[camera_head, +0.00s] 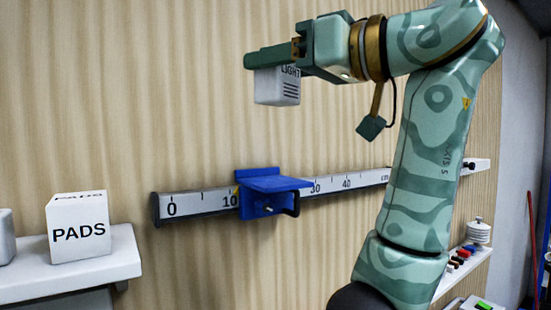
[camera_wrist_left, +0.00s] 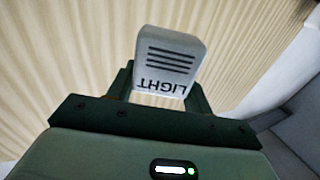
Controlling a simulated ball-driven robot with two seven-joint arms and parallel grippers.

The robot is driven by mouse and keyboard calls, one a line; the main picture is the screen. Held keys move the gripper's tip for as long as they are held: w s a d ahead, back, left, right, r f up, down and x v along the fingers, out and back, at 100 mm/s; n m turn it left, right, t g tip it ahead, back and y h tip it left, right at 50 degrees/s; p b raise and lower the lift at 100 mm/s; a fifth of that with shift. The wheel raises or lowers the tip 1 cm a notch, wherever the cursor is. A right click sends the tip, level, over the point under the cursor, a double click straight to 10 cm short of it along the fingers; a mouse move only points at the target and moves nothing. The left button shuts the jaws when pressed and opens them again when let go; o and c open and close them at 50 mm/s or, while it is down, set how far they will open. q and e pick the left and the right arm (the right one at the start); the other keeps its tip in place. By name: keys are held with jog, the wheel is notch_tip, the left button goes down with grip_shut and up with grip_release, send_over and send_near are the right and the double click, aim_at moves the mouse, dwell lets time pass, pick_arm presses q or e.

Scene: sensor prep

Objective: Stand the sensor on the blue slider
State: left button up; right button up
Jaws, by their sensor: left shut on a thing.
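The sensor (camera_head: 277,88) is a small white block marked LIGHT with dark slots. My left gripper (camera_head: 265,60) is shut on it and holds it in the air, well above the slider and apart from it. The sensor looks nearly upright. In the left wrist view the sensor (camera_wrist_left: 168,60) sits between the two green fingers (camera_wrist_left: 160,92), its lettering upside down there. The blue slider (camera_head: 270,184) rides on the white rail (camera_head: 200,202) between the marks 10 and 30. Its flat top plate is bare. My right gripper is not in view.
The rail is fixed along a wooden wall (camera_head: 100,120). A white PADS box (camera_head: 80,228) stands on a white shelf (camera_head: 128,256) at the left. Another shelf at the lower right holds small coloured pieces (camera_head: 461,257) and a white stacked object (camera_head: 478,233). The space between sensor and slider is clear.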

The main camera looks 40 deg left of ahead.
pick_arm(q)
jog(key=w+a+f+p, duration=0.3)
jog(key=w+a+f, duration=0.4)
jog(key=shift+w+a+f, duration=0.25)
jog(key=shift+w+a, duration=0.1)
jog(key=f, duration=0.1)
jog(key=f+p, duration=0.2)
jog(key=shift+w+a+f, duration=0.3)
jog(key=shift+a+f, duration=0.05)
jog(key=shift+f, duration=0.3)
jog(key=shift+d, duration=0.1)
jog(key=shift+f+b, duration=0.2)
jog(key=shift+b, duration=0.1)
jog(key=o, duration=1)
